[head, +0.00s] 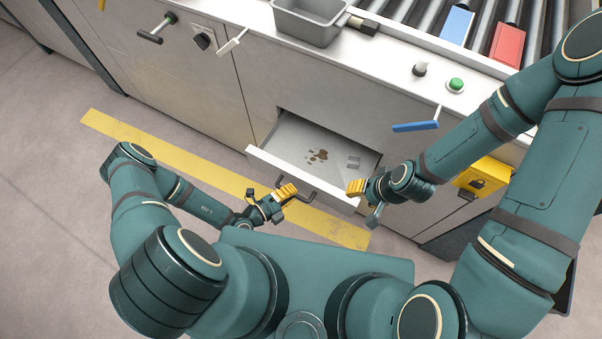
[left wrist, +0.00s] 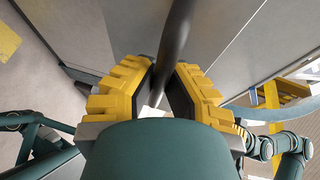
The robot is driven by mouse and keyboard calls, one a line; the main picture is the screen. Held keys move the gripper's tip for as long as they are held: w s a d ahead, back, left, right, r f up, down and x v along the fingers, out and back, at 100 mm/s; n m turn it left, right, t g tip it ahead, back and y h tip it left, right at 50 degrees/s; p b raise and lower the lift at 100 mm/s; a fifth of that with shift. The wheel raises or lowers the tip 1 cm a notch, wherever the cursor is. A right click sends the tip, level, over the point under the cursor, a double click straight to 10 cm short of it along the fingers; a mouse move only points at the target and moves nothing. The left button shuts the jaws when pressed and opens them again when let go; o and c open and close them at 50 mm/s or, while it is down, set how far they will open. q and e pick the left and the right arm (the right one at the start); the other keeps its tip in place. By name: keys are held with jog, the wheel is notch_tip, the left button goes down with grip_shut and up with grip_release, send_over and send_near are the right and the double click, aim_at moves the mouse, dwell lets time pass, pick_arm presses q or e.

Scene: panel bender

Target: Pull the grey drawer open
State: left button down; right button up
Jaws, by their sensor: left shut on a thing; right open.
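The grey drawer (head: 290,132) stands pulled out of the cabinet front in the head view, and its inside shows. Its dark bar handle (head: 311,195) is on the front face. My left gripper (head: 287,191) is shut on the handle. In the left wrist view the dark handle bar (left wrist: 176,35) runs between the yellow finger pads of my left gripper (left wrist: 163,90). My right gripper (head: 357,188) is open near the drawer's right front corner; whether it touches the drawer I cannot tell.
Brown stains (head: 317,155) mark the drawer floor. A grey bin (head: 309,22), a green button (head: 456,85) and blue (head: 457,22) and red (head: 507,44) blocks are above on the machine. A blue lever (head: 415,127) sticks out at right. Yellow tape (head: 150,140) crosses the floor.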

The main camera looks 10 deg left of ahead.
pick_arm(q)
jog(key=shift+s+a, duration=0.25)
jog(key=shift+s, duration=0.6)
jog(key=shift+s+a, duration=0.25)
jog(key=shift+s, duration=0.6)
jog(key=shift+s+a, duration=0.25)
jog(key=shift+s, duration=0.6)
jog(key=c, duration=1)
grip_release()
jog(key=v, duration=1.2)
